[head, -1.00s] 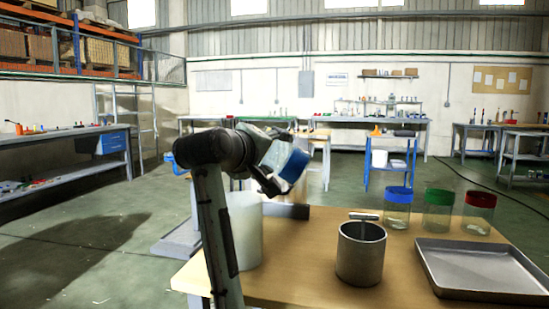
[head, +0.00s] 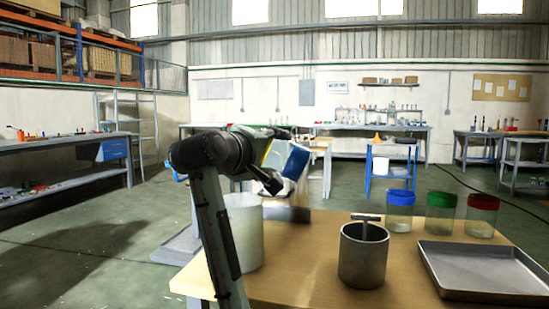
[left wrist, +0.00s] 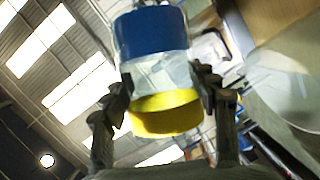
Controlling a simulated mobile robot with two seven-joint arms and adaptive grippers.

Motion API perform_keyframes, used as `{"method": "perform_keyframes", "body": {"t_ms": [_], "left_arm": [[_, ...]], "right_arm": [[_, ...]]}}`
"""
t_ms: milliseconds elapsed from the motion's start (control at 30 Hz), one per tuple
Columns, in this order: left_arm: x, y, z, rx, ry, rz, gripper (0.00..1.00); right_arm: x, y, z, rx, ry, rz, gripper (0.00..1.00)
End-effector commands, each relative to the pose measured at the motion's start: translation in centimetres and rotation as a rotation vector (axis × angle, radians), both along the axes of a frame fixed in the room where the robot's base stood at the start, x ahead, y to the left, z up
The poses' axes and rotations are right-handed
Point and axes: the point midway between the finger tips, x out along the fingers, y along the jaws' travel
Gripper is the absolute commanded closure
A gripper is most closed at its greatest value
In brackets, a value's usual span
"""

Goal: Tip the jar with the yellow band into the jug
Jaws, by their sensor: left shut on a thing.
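The jar with the yellow band (left wrist: 165,113) is clear with a blue end (left wrist: 151,30). In the head view, the jar (head: 277,158) is tilted above the table, blue end to the right. The white cylindrical vessel (head: 244,235), seemingly the jug, stands on the table below and left of the jar, partly behind my left arm. Its contents are hidden. My left gripper (head: 279,165) is partly hidden in the head view. My right gripper is not in view.
A grey metal pot (head: 362,262) with a T-shaped piece stands to the right on the wooden table (head: 310,275). Jars with blue (head: 400,198), green (head: 440,199) and red (head: 482,202) lids stand behind a metal tray (head: 483,270). Bare tabletop lies between vessel and pot.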

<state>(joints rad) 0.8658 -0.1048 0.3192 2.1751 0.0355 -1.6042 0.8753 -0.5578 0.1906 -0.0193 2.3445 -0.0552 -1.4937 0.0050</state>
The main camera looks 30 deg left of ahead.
Motion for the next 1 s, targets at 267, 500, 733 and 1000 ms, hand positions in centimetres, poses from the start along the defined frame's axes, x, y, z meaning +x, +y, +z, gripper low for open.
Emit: {"method": "perform_keyframes", "body": {"t_ms": [267,500,733,1000], "left_arm": [[0.0,0.0,0.0,-0.038,-0.021,-0.001,0.87],[-0.2,0.3,0.4,-0.181,-0.080,-0.001,0.87],[-0.4,1.0,0.9,-0.353,-0.155,-0.001,0.87],[-0.6,1.4,1.3,-0.453,-0.199,-0.001,0.87]], "right_arm": [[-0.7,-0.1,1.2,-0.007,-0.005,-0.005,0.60],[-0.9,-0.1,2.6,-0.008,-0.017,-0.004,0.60],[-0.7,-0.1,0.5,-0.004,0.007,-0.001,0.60],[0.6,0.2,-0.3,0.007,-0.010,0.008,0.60]]}}
